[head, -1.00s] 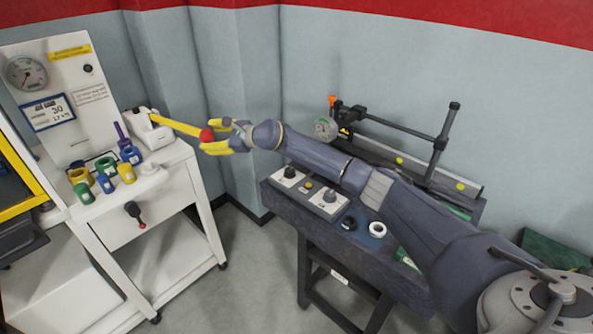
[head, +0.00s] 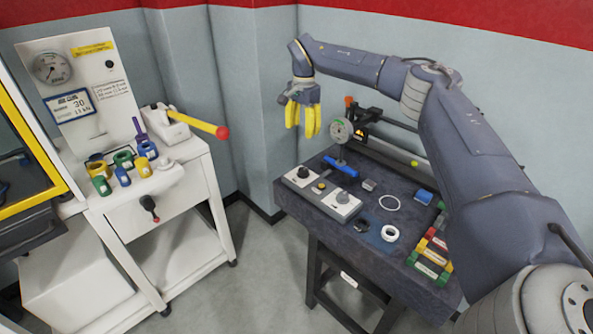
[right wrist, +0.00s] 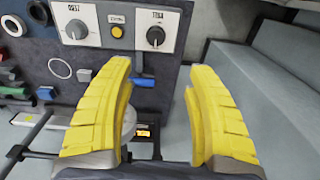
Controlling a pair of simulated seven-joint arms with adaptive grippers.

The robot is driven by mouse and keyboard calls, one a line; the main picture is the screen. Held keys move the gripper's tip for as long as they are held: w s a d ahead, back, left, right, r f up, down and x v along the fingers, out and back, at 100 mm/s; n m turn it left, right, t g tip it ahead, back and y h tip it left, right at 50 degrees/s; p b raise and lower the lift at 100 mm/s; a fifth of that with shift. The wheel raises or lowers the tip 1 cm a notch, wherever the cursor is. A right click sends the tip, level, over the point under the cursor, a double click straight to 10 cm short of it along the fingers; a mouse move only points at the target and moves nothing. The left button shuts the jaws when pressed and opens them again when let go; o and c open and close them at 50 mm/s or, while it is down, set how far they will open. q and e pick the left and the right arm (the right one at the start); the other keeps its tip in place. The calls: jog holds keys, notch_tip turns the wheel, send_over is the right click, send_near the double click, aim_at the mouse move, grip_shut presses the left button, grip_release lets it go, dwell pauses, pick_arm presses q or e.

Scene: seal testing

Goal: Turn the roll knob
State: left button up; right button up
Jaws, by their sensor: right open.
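The left knob (head: 303,172) and the right knob (head: 342,197) flank a small orange button. Both also show in the right wrist view, one at upper left (right wrist: 77,30) and one at upper middle (right wrist: 156,37); I cannot surely read which label says roll. My right gripper (head: 303,136) has yellow fingers pointing down, apart and empty, above the bench's back-left end. In the right wrist view its fingers (right wrist: 158,72) frame a gap below the upper-middle knob, touching neither knob. My left gripper is not in view.
A blue-handled tool (head: 341,167) and a clamp fixture with a disc (head: 340,130) stand behind the knobs. A white ring (head: 389,233) and coloured blocks (head: 433,254) lie to the right. A white cabinet (head: 190,150) with a red-tipped yellow lever (head: 200,124) stands left.

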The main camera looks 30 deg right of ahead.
send_near(303, 169)
notch_tip(303, 169, down, 10)
jog(key=shift+f, duration=0.1)
dwell(0.6)
grip_shut()
dwell(0.5)
